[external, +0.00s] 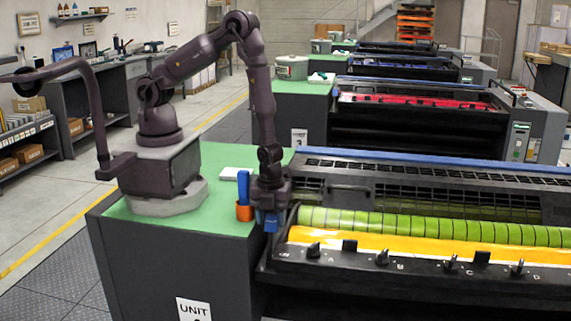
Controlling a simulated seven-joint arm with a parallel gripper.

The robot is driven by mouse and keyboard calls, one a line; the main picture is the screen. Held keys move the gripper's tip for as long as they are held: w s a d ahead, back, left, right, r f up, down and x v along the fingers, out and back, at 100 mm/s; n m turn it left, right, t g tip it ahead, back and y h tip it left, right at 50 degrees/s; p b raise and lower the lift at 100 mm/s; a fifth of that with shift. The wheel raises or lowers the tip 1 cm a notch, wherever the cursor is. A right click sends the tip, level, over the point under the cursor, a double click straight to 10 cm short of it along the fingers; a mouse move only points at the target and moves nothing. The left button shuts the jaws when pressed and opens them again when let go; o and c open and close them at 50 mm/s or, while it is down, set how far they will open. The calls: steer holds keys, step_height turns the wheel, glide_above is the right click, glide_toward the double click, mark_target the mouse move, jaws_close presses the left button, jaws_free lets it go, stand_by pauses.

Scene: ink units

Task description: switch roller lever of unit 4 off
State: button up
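The nearest ink unit (410,185) has a green-yellow roller (440,228) above a yellow ink tray (400,245). Its label (194,310) reads "UNIT", with the number cut off at the bottom edge. Several small dark levers and knobs (382,257) stand along its front rail, with white letters between some. I cannot tell which is the roller lever or how it is set. My gripper (271,222) points down at the left end of the roller, beside an orange cup. Its blue tip is small, and I cannot see whether the fingers are open or shut.
An orange cup (244,212) with a blue item (243,187) and a white pad (235,174) are on the green top (225,228) beside my base. A blue bar (400,156) runs along the back of the unit. Unit 3 (420,100), with red ink, stands behind.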

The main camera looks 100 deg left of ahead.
step_height(320, 180, up, 13)
stand_by(0.6)
steer(key=s+a+r+n+t+y, duration=0.1)
steer(key=a+r+n, duration=0.1)
steer(key=r+n, duration=0.35)
steer(key=s+a+r+n+t, duration=0.2)
steer(key=r, duration=0.6)
steer(key=s+a+r+n+t+h, duration=0.1)
steer(key=s+a+r+n+t, duration=0.1)
steer(key=s+r+n, duration=0.7)
steer(key=shift+s+r+n+t, duration=0.3)
steer(key=shift+s+r+n, duration=0.15)
steer(key=shift+n, duration=0.3)
steer(key=shift+c, duration=0.2)
